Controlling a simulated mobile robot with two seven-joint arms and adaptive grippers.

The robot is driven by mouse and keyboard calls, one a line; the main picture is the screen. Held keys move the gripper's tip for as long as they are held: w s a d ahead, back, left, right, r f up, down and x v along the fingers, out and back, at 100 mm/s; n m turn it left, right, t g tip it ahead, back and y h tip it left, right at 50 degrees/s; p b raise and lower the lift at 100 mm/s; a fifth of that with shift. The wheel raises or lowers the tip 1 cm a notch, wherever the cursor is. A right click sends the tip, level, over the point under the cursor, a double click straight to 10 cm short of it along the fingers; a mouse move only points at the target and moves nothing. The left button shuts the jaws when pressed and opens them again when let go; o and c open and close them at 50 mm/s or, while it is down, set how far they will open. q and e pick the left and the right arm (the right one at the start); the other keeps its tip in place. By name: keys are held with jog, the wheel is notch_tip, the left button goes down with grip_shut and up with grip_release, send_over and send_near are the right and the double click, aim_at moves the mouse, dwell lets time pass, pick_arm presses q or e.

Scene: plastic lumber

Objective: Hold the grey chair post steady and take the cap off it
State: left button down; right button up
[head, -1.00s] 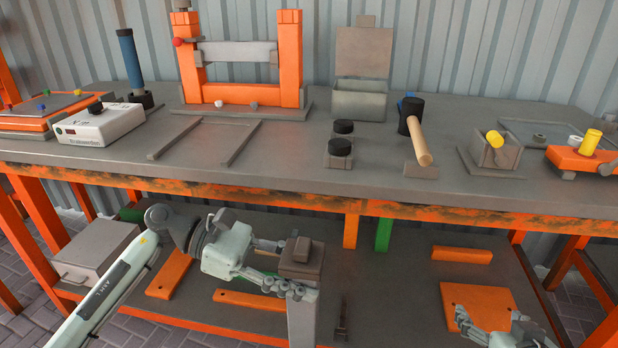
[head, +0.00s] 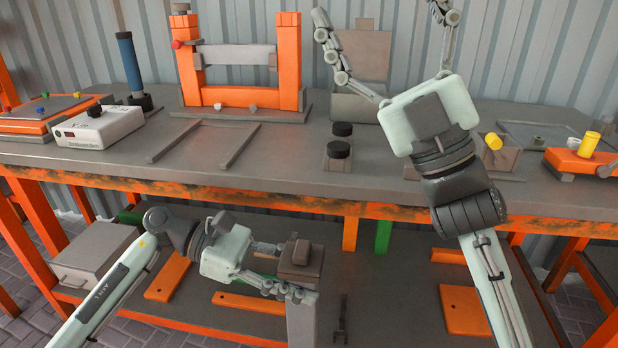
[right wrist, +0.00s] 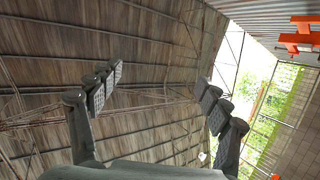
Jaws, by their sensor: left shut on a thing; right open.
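The grey chair post (head: 301,322) stands upright in front of the bench, low in the head view. A brown-grey cap (head: 301,258) sits on its top. My left gripper (head: 283,270) is shut on the post just below the cap, one finger on the near side and the other partly hidden behind. My right gripper (head: 385,45) is raised high above the bench, well up and to the right of the post. Its fingers are wide apart and empty. In the right wrist view the open fingers (right wrist: 150,100) point up at the roof, with no post or cap between them.
The bench (head: 270,180) carries an orange press frame (head: 290,60), a white control box (head: 100,125), black round knobs (head: 340,149) and a yellow-capped orange fixture (head: 575,160). Orange boards (head: 250,302) lie on the lower shelf. The air right of the post is clear.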

jog(key=s+a+r+n+g+y, duration=0.1)
jog(key=s+a+n+g, duration=0.45)
jog(key=n+g, duration=0.55)
jog(key=s+a+r+n+g, duration=0.1)
jog(key=s+a+n+g, duration=0.5)
jog(key=n+g, duration=0.5)
jog(key=s+a+f+n+g+h, duration=0.4)
jog(key=a+f+n+h, duration=0.1)
jog(key=a+h, duration=0.1)
jog(key=n+t+h, duration=0.3)
jog(key=t+h, duration=0.6)
jog(key=h, duration=0.8)
send_near(297, 246)
jog(key=f, duration=0.3)
jog(key=a+f, duration=0.1)
jog(key=f, duration=0.6)
jog(key=shift+s+a+f, duration=0.15)
jog(key=shift+s+a, duration=0.05)
jog(key=shift+c, duration=0.5)
